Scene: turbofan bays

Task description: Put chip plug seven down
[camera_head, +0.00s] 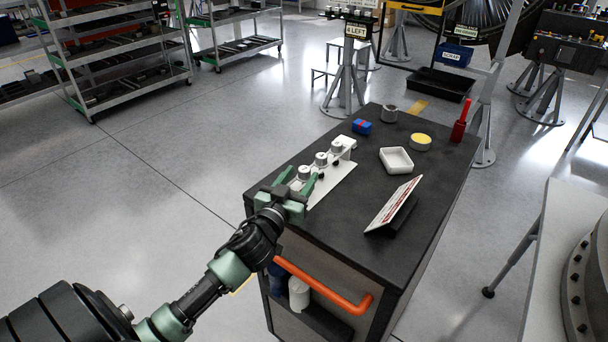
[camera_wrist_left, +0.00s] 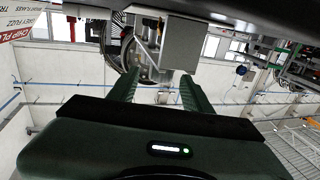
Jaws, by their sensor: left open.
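A pale rack (camera_head: 333,186) lies along the left edge of the dark cart top, with several silver, round-topped plugs (camera_head: 321,159) in a row. I cannot read which is chip plug seven. My left gripper (camera_head: 297,179) is at the near end of the rack, its green fingers open and apart. The nearest plug (camera_head: 304,172) shows close to the fingertips, and the gripper hides part of the rack's near end. In the left wrist view, the open fingers (camera_wrist_left: 158,88) have a grey block (camera_wrist_left: 167,42) just beyond their tips; nothing is clamped. My right gripper is not in view.
An orange handle (camera_head: 322,286) crosses the cart's near side.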

